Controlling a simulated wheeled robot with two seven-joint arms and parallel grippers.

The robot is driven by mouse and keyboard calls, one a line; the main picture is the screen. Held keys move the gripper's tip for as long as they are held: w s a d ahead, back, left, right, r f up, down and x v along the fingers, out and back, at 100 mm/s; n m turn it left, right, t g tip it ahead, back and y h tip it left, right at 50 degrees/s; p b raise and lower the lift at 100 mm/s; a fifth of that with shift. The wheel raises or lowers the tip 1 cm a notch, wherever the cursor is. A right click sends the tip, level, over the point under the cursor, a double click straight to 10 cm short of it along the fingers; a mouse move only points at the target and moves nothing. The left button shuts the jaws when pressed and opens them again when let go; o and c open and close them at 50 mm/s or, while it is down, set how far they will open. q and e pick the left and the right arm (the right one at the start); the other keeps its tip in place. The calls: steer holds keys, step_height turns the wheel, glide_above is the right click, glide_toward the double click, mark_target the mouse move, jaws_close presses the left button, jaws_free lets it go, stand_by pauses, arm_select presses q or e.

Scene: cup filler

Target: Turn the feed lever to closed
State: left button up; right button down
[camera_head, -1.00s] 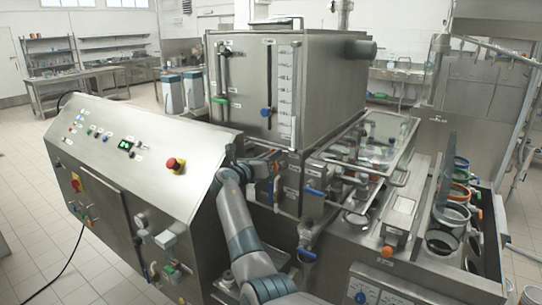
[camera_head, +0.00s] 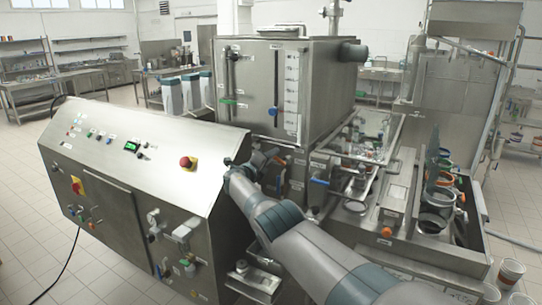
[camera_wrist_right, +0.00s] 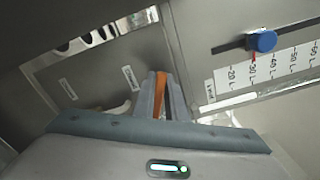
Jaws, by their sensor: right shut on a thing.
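The feed lever appears to be the orange handle in the right wrist view (camera_wrist_right: 161,97); its label is not readable. My right gripper (camera_wrist_right: 160,90) is shut on this lever, with one grey finger on each side of it. The lever's base and pivot are mostly hidden by the gripper. My left gripper is not in view.
The sloped control panel (camera_head: 110,138) with a red stop button (camera_head: 187,162) is left of my right arm. The steel tank (camera_head: 245,85) with a blue slider (camera_head: 273,111) stands behind the gripper. A blue-handled valve (camera_head: 320,181) is close on the right.

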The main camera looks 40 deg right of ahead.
steer(key=shift+f+n, duration=0.15)
steer(key=shift+n, duration=0.25)
steer(key=shift+w+f+n, duration=0.2)
steer(key=shift+f+n, duration=0.25)
steer(key=shift+n, duration=0.55)
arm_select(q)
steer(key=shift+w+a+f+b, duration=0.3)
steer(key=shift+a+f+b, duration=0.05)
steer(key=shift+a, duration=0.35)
arm_select(e)
steer(key=shift+f+n, duration=0.15)
steer(key=shift+n, duration=0.35)
steer(key=shift+w, duration=0.1)
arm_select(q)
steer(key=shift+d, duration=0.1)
arm_select(e)
steer(key=c, duration=2)
jaws_free()
steer(key=shift+o, duration=1)
steer(key=shift+f, duration=0.15)
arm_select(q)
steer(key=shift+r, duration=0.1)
arm_select(e)
steer(key=shift+a, duration=0.1)
